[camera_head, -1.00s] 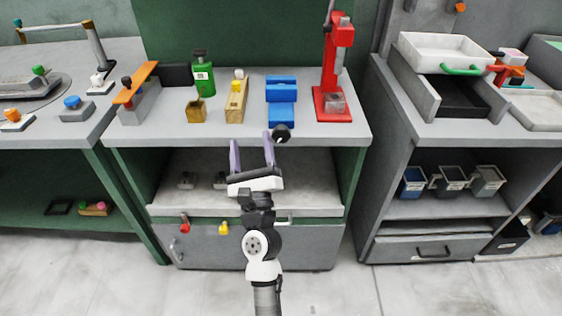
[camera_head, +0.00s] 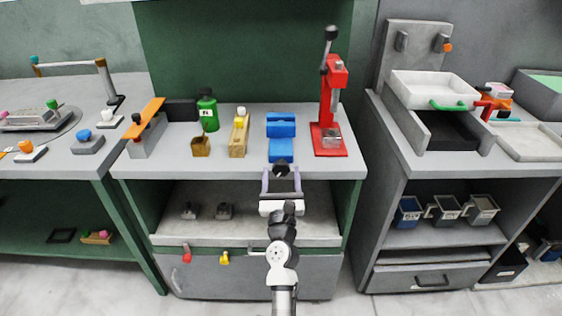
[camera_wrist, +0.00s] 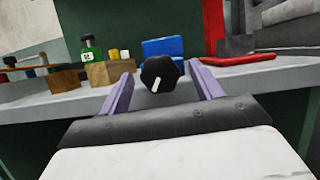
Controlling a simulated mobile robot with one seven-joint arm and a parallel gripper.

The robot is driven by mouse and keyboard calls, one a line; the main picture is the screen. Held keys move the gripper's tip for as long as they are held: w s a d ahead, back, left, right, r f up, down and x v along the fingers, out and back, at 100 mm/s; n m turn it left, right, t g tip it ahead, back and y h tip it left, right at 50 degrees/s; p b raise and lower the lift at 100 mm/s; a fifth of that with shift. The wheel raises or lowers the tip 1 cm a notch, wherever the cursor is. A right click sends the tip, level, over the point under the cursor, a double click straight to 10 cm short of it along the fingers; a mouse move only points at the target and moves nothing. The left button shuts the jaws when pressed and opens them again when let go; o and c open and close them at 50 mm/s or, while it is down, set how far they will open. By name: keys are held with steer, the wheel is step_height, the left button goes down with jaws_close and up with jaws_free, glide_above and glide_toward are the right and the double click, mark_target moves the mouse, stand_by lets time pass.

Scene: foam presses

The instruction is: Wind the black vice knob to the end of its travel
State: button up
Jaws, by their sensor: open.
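The blue vice (camera_head: 281,138) stands at the front edge of the middle bench, and it also shows in the wrist view (camera_wrist: 160,47). Its black knob (camera_head: 281,170) sticks out at the front, below the bench top's edge. In the wrist view the black knob (camera_wrist: 160,74) is lobed, with a white mark pointing down and slightly left. My gripper (camera_head: 282,172) is open with its purple fingers one on each side of the knob. In the wrist view my gripper (camera_wrist: 162,80) shows gaps between the knob and both fingers.
A red press (camera_head: 330,110) stands right of the vice. A wooden block with a yellow part (camera_head: 239,135), a green bottle (camera_head: 208,110) and an orange-topped stand (camera_head: 146,128) are to the left. The shelf (camera_head: 250,225) below the bench holds small grey items (camera_head: 224,211).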

steer(key=shift+x, duration=1.35)
steer(key=shift+c, duration=0.4)
steer(key=c, duration=0.9)
steer(key=n+y+b, duration=0.1)
steer(key=n, duration=0.1)
steer(key=shift+f+n+y, duration=0.15)
steer(key=shift+n+y, duration=0.15)
steer(key=shift+n, duration=0.1)
steer(key=shift+n+y+b, duration=0.4)
steer(key=shift+n+b, duration=0.05)
steer(key=shift+n, duration=0.55)
steer(key=o, duration=1)
steer(key=shift+a, duration=0.1)
